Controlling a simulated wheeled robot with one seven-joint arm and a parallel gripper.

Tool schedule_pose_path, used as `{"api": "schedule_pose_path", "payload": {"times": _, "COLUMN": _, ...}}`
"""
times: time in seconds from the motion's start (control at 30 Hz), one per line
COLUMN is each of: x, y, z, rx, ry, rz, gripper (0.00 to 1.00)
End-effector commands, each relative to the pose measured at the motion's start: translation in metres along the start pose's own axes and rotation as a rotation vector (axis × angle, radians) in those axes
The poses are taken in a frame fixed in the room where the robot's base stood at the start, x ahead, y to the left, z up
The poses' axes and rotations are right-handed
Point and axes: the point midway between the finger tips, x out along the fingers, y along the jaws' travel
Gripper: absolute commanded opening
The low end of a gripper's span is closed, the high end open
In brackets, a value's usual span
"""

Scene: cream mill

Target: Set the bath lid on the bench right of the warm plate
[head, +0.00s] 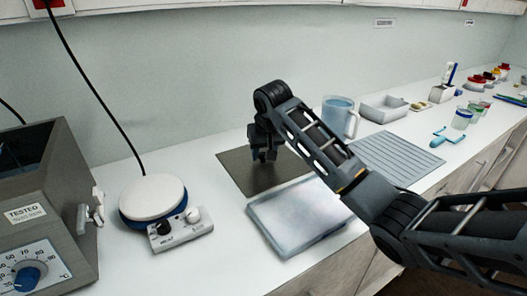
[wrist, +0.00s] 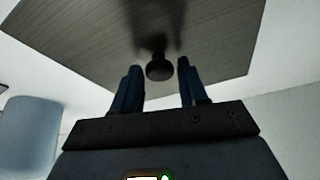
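The bath lid (head: 238,172) is a dark grey-brown square sheet. It appears to lie flat on the bench, right of the warm plate (head: 153,197), a round white top on a blue base with a control box. In the wrist view the lid (wrist: 215,45) fills the top, with a dark round knob (wrist: 159,68) at its middle. My gripper (head: 263,157) is over the lid. In the wrist view my gripper (wrist: 158,85) is open, with the knob between its two fingers and a gap on both sides. In the head view the knob is hidden behind the gripper.
The grey bath (head: 50,200) with its dial stands at the far left. A pale, shallow box (head: 300,215) sits just in front of the lid. A blue jug (head: 338,115), a white tray (head: 384,107) and a ribbed mat (head: 400,160) are to the right.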

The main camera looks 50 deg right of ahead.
Motion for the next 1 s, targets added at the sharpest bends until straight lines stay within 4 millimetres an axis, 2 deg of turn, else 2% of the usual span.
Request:
{"api": "schedule_pose_path", "payload": {"times": 0.03, "x": 0.0, "y": 0.0, "z": 0.0, "rx": 0.0, "ry": 0.0, "rz": 0.0, "gripper": 0.48}}
{"api": "schedule_pose_path", "payload": {"times": 0.13, "x": 0.0, "y": 0.0, "z": 0.0, "rx": 0.0, "ry": 0.0, "rz": 0.0, "gripper": 0.57}}
{"api": "schedule_pose_path", "payload": {"times": 0.47, "x": -0.004, "y": 0.0, "z": -0.001, "rx": -0.001, "ry": 0.001, "rz": 0.0, "gripper": 0.58}}
{"api": "schedule_pose_path", "payload": {"times": 0.63, "x": -0.027, "y": -0.001, "z": -0.001, "rx": -0.001, "ry": 0.003, "rz": -0.001, "gripper": 0.58}}
{"api": "schedule_pose_path", "payload": {"times": 1.0, "x": -0.101, "y": 0.0, "z": -0.002, "rx": -0.001, "ry": 0.003, "rz": 0.0, "gripper": 0.58}}
